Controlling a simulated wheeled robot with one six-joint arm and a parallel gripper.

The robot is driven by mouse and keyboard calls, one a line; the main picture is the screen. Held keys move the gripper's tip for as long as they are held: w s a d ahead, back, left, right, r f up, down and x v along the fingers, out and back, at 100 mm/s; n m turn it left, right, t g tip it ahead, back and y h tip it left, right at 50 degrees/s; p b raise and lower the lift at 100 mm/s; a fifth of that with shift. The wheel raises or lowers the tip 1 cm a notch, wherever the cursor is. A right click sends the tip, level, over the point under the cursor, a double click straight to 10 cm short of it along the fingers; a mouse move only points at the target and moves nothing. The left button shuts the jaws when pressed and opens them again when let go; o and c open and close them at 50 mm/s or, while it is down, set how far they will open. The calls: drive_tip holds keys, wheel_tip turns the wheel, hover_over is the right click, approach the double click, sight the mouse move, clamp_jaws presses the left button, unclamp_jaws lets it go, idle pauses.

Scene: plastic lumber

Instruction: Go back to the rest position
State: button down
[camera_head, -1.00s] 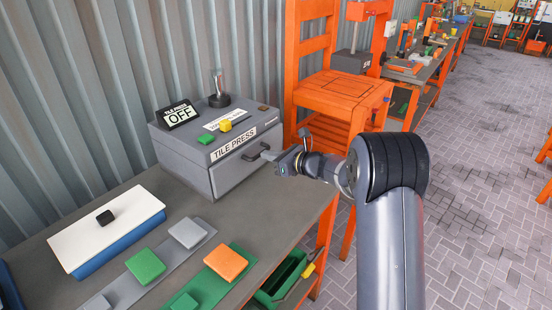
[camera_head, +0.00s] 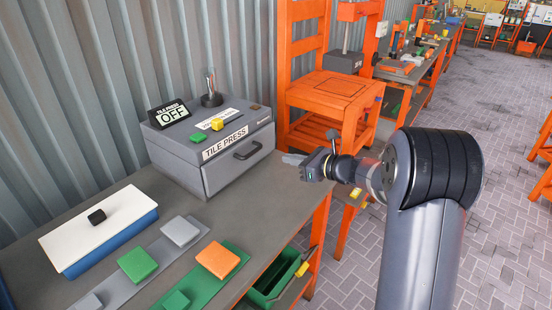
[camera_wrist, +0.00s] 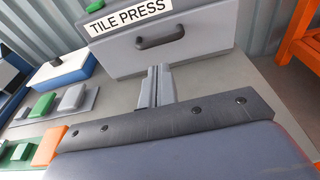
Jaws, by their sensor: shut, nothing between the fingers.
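My gripper (camera_head: 296,160) is shut and empty, held in the air to the right of the grey tile press (camera_head: 190,170). In the wrist view its two fingers (camera_wrist: 157,85) lie side by side, pointing at the press front. The press drawer is closed, and its black handle (camera_head: 247,150) is apart from the fingertips. The handle also shows in the wrist view (camera_wrist: 160,38). A sign on the press (camera_head: 171,115) reads OFF.
On the grey bench (camera_head: 100,215) stand a blue box with a white lid (camera_head: 125,212), a grey strip and a green strip, each with tiles. An orange tile (camera_head: 217,260) lies on the green one. A green bin (camera_head: 270,285) hangs lower right. An orange chair-like frame (camera_head: 338,92) stands behind.

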sight(254, 152)
drive_tip(key=v, duration=0.3)
drive_tip(key=shift+a, duration=0.1)
drive_tip(key=p+x, duration=0.1)
drive_tip(key=x, duration=1.2)
drive_tip(key=shift+w+a+f, duration=0.1)
drive_tip(key=shift+w+a, duration=0.1)
drive_tip(key=shift+s, duration=0.1)
